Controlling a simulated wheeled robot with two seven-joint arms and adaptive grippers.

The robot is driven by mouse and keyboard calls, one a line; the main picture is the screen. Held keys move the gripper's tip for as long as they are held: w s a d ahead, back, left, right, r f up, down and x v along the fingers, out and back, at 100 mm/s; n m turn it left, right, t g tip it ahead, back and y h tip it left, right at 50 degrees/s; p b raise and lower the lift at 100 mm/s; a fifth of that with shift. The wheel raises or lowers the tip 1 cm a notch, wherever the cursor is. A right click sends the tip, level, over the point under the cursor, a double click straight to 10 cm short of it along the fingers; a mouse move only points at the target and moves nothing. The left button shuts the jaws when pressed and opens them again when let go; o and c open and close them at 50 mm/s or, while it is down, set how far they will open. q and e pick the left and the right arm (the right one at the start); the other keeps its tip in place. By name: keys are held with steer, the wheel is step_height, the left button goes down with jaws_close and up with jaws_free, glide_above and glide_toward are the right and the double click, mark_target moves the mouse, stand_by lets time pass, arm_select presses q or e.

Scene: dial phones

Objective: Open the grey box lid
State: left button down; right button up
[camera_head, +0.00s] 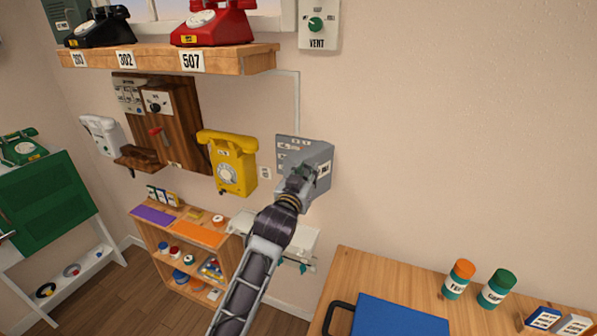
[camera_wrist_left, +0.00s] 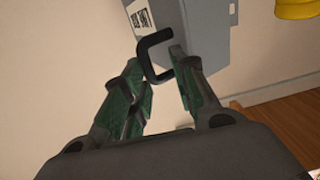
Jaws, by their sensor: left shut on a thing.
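The grey box (camera_head: 290,148) is fixed to the wall right of the yellow phone, with a small white label on its front. In the left wrist view the grey box (camera_wrist_left: 210,35) shows its label and a black bent handle (camera_wrist_left: 155,38) standing out from it. My left gripper (camera_head: 308,176) is at the front of the box and covers part of it. In the left wrist view my left gripper (camera_wrist_left: 157,66) has its green fingers closed around the lower part of the handle. I cannot tell whether the lid stands ajar. My right gripper is not in view.
A yellow phone (camera_head: 228,163) hangs left of the box. A white shelf (camera_head: 290,238) is below it, beside a small orange shelf unit (camera_head: 150,232). A wooden desk (camera_head: 400,270) with a blue mat stands at lower right. The wall right of the box is clear.

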arm_select(q)
steer(key=shift+d+r, duration=0.35)
steer(key=shift+r, duration=0.4)
steer(key=c, duration=1.6)
jaws_free()
steer(key=shift+o, duration=0.4)
steer(key=shift+w+d+f, duration=0.35)
steer(key=shift+w, duration=0.2)
steer(key=shift+s, duration=0.15)
steer(key=shift+f, duration=0.1)
steer(key=shift+s+a+f, duration=0.1)
steer(key=shift+a+f, duration=0.05)
